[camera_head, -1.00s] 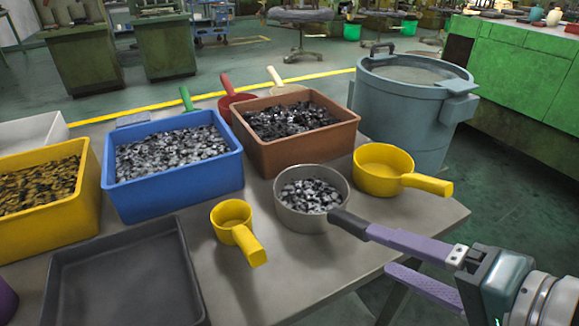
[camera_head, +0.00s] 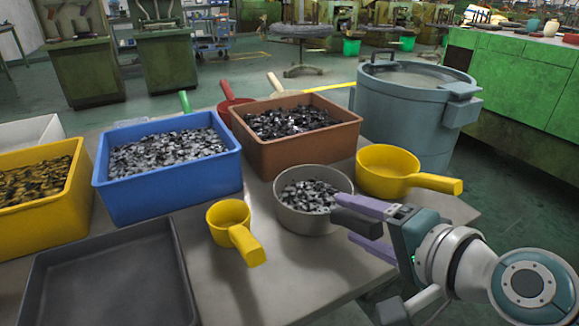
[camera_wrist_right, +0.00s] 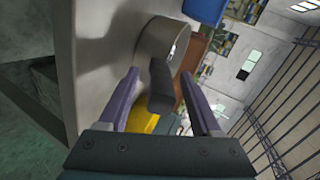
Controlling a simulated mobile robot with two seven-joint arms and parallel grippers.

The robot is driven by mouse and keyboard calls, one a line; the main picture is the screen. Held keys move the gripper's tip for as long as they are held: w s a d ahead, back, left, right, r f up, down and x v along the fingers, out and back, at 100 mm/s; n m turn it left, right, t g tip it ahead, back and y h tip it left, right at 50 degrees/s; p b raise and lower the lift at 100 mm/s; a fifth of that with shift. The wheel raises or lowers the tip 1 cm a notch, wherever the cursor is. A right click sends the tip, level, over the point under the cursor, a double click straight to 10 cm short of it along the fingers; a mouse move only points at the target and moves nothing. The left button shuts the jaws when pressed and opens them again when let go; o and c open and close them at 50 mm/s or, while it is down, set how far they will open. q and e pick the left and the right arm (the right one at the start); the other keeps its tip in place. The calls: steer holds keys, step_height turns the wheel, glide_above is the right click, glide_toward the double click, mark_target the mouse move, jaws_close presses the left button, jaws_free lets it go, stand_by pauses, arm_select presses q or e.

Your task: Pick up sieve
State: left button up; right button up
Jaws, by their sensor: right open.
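The sieve (camera_head: 308,222) is a round grey metal pan full of metal pieces. It stands on the table near its right front edge, between two yellow scoops. Its dark handle (camera_head: 352,219) points right toward my right gripper (camera_head: 364,226). The gripper is open, with its purple fingers on either side of the handle. In the right wrist view the handle (camera_wrist_right: 161,88) lies between the open fingers (camera_wrist_right: 160,95), and the sieve's grey wall (camera_wrist_right: 152,42) shows beyond. I cannot tell whether a finger touches the handle. My left gripper is not in view.
A small yellow scoop (camera_head: 229,214) is left of the sieve, a larger one (camera_head: 388,172) right. Brown (camera_head: 283,164), blue (camera_head: 140,200) and yellow (camera_head: 50,219) bins stand around, with a black tray (camera_head: 70,285) in front. A blue-grey drum (camera_head: 400,122) is behind the table.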

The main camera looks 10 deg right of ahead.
jaws_close()
stand_by(0.5)
steer(key=shift+r, duration=0.1)
